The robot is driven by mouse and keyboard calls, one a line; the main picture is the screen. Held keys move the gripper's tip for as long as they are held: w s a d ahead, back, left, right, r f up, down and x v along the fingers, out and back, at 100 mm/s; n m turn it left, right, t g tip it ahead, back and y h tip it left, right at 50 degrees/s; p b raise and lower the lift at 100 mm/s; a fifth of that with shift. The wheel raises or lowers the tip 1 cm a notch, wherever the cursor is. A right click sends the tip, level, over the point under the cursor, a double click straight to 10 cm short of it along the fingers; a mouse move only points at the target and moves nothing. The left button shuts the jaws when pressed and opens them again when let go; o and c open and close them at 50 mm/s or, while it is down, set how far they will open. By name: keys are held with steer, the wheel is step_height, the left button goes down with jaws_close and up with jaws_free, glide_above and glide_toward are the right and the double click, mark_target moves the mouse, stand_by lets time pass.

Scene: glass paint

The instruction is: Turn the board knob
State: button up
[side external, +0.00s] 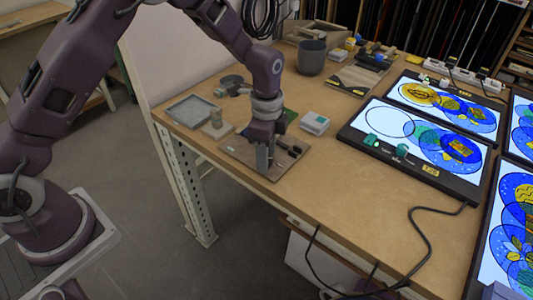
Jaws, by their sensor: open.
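A flat brown board (240,154) lies at the table's front left edge, with small dark fittings (294,151) on its right part. My gripper (266,165) points down over the middle of this board, its fingertips at or just above the surface. It is open, though the gap between the fingers is hard to see from this side. I cannot tell whether it touches anything. No knob is clearly made out on the board; the gripper hides part of it.
Lit panels (414,141) with teal pieces (371,140) fill the right. Bare table lies in front of them.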

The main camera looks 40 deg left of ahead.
steer(key=shift+f, duration=0.15)
jaws_close()
steer(key=shift+n, duration=0.4)
steer(key=n, duration=1.4)
steer(key=shift+n, duration=0.4)
steer(key=n, duration=0.4)
steer(key=shift+n, duration=0.3)
